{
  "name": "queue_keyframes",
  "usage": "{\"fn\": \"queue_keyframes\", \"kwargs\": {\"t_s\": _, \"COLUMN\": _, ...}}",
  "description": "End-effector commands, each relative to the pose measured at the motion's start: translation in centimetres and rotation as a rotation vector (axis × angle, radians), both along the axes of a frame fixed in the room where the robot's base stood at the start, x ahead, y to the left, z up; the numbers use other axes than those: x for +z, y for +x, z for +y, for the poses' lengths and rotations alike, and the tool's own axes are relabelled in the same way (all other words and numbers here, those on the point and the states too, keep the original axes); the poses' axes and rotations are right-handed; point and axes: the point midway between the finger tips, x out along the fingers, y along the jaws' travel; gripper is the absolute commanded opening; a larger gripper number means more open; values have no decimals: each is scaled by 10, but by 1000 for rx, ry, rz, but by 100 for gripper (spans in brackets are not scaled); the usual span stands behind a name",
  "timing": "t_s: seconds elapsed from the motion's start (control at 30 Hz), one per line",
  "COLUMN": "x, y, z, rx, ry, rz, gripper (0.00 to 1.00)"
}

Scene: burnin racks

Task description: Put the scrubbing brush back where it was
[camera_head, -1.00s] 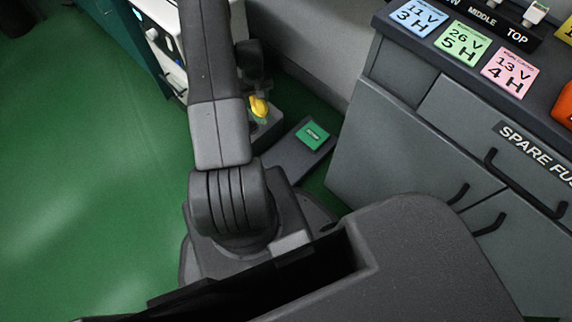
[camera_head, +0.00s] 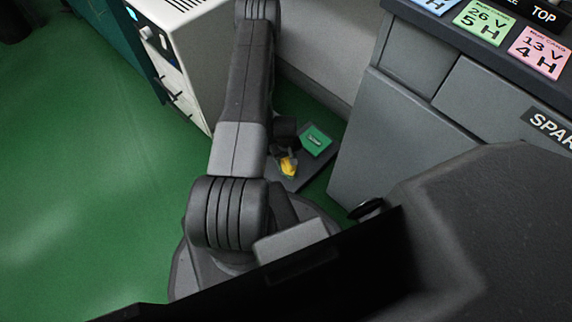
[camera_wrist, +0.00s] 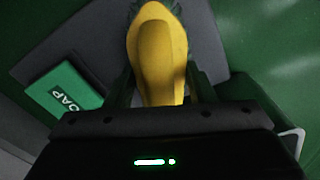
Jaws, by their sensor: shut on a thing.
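The scrubbing brush, a yellow rounded body (camera_wrist: 158,50), fills the top middle of the wrist view, between the two dark fingers. My gripper (camera_wrist: 160,92) is shut on it. In the head view the brush (camera_head: 288,166) shows as a small yellow patch beside my gripper (camera_head: 284,152), which my arm partly covers. It is over the dark grey mat (camera_head: 300,172) on the floor. Whether the brush touches the mat I cannot tell.
A green soap box (camera_head: 316,140) lies on the mat; it also shows at left in the wrist view (camera_wrist: 64,92). A white cabinet (camera_head: 190,50) stands left of my arm. A grey drawer bench (camera_head: 390,140) stands right. Green floor (camera_head: 90,180) is open at left.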

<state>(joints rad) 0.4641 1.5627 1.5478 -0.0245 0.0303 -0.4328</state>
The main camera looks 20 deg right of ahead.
Motion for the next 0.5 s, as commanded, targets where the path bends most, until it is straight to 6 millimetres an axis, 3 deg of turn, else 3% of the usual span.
{"fn": "queue_keyframes", "kwargs": {"t_s": 0.2, "x": -32, "y": 0, "z": 0, "rx": 1, "ry": 1, "rz": 1, "gripper": 25}}
{"fn": "queue_keyframes", "kwargs": {"t_s": 0.5, "x": -34, "y": 0, "z": 0, "rx": 0, "ry": 0, "rz": 0, "gripper": 25}}
